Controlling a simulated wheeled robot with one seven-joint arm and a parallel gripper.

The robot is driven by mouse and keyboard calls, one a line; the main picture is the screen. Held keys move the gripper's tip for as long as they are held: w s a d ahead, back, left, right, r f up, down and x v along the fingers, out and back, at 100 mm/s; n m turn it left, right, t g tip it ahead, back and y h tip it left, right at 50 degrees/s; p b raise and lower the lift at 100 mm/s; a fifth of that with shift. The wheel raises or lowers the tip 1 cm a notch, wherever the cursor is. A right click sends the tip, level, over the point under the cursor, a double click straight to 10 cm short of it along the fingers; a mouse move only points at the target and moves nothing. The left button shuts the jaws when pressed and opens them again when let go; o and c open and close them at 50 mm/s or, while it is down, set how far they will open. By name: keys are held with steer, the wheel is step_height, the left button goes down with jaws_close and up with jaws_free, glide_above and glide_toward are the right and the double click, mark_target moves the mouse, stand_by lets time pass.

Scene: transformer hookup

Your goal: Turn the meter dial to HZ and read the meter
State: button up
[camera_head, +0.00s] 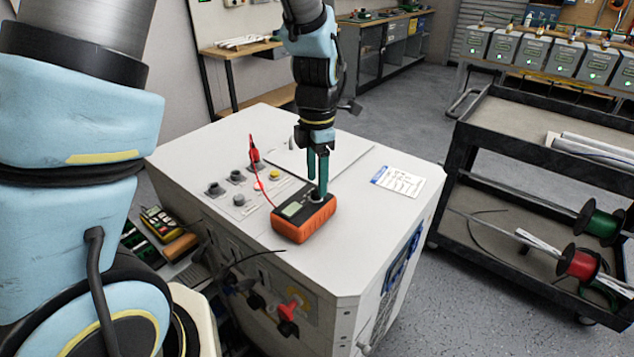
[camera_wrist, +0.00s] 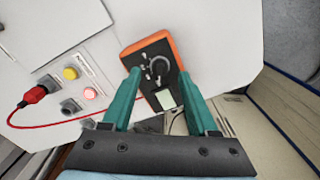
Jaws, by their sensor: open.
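The orange meter (camera_head: 304,220) lies on top of the white cabinet. Its dial (camera_wrist: 158,67) is a round dark knob on the black face in the wrist view, and its screen (camera_wrist: 165,99) is a pale blank-looking rectangle. The dial labels are too small to read, so I cannot tell where the dial points. My gripper (camera_head: 318,189) points down over the dial end of the meter. In the wrist view, its two teal fingers (camera_wrist: 158,82) are spread apart on either side of the meter face. In the head view the fingers partly hide the dial.
The white cabinet (camera_head: 352,238) has a red lead (camera_head: 262,181) plugged in beside several round sockets and a yellow button (camera_head: 275,174). A white label (camera_head: 398,181) is at its right. A black cart (camera_head: 530,135) with wire spools stands to the right, with open floor between.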

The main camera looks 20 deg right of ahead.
mark_target(316, 193)
steer(key=shift+f, duration=1.3)
steer(key=shift+c, duration=0.3)
jaws_close()
